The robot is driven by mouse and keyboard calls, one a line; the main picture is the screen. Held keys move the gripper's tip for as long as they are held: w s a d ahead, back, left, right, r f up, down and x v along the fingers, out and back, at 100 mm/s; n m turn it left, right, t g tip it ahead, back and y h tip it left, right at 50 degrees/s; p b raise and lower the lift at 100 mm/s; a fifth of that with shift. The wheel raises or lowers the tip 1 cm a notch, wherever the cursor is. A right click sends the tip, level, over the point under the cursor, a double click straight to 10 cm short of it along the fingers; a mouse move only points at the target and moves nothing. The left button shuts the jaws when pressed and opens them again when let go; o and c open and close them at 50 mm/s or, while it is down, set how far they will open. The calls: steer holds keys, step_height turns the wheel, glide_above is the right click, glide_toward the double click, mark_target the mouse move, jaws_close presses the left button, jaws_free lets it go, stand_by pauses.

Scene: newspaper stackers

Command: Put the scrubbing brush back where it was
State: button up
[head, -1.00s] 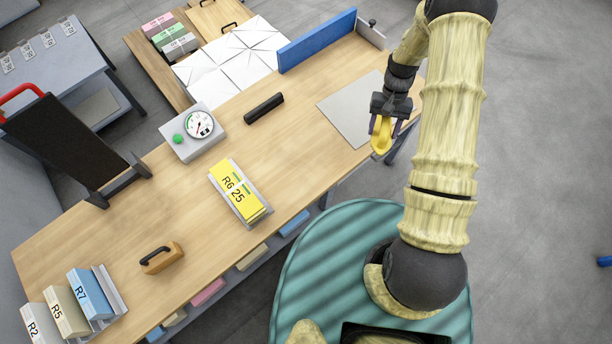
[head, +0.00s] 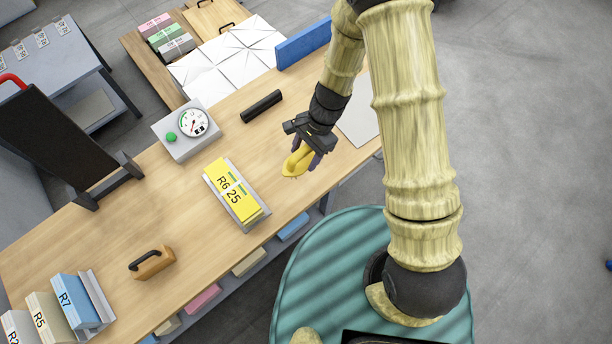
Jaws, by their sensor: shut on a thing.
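My gripper (head: 306,150) is shut on a small yellow object with a rounded, pointed body, which looks like the scrubbing brush (head: 296,164). The gripper hides its upper part. The gripper holds it above the front right part of the wooden table (head: 185,205), right of the yellow R6 stack. Whether its underside touches the wood is hard to tell; it seems apart.
A stack marked R6 25 (head: 232,192) lies in a grey holder. A dial scale (head: 186,130), a black bar (head: 262,106) and a brown block with a black handle (head: 153,262) stand on the table. A grey plate (head: 362,122) is partly behind my arm. Bare wood surrounds the block.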

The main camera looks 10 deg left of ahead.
mark_target(305, 164)
steer(key=shift+f+b, duration=0.3)
steer(key=shift+f, duration=2.8)
steer(key=shift+f, duration=1.9)
steer(key=shift+f, duration=0.15)
steer(key=o, duration=1)
steer(key=shift+c, duration=0.2)
